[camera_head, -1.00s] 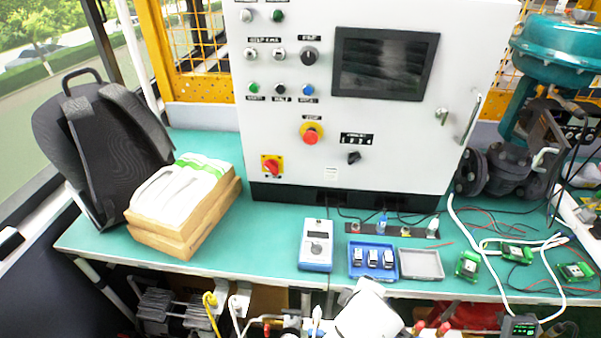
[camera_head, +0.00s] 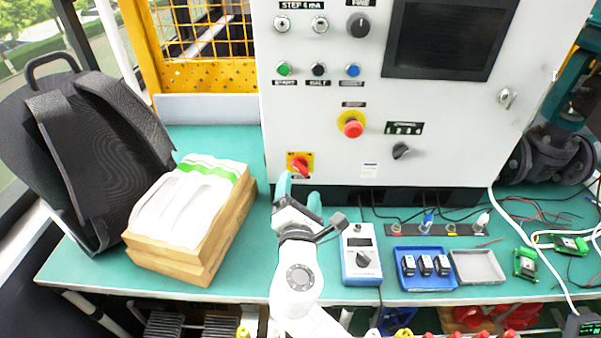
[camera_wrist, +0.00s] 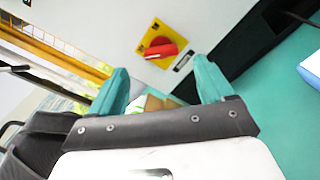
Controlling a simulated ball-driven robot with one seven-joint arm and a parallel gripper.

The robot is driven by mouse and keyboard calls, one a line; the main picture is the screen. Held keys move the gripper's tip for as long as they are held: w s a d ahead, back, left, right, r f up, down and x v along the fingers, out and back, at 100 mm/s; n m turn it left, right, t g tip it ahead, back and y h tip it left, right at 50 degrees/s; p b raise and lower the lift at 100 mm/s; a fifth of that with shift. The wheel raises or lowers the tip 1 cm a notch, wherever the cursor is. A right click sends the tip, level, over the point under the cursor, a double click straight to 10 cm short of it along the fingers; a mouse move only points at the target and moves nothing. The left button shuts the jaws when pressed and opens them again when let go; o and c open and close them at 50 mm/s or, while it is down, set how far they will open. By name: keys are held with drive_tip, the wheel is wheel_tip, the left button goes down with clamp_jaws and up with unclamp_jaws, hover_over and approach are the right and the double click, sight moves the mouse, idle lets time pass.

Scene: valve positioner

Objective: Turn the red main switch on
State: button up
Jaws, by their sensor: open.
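The red main switch (camera_head: 300,166) is a red rotary handle on a yellow square plate at the lower left of the white control cabinet (camera_head: 350,95). In the wrist view the switch (camera_wrist: 162,48) shows ahead of the fingertips, its handle lying at a slant on the plate. My gripper (camera_head: 299,190) is open and empty, with green fingers, just below the switch in the head view. In the wrist view the gripper (camera_wrist: 160,75) has its two fingers apart, and neither touches the switch. The switch is not hidden.
A red mushroom button (camera_head: 352,127) and a black selector knob (camera_head: 401,151) sit right of the switch. A blue meter (camera_head: 362,262) and a blue tray (camera_head: 425,284) lie on the green bench. A package on cardboard boxes (camera_head: 200,255) and a black backpack (camera_head: 95,150) stand left.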

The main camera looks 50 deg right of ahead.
sight(301, 170)
drive_tip(key=x, duration=0.5)
drive_tip(key=shift+w+d, duration=0.15)
drive_tip(key=shift+d, duration=0.15)
drive_tip(key=c, duration=1)
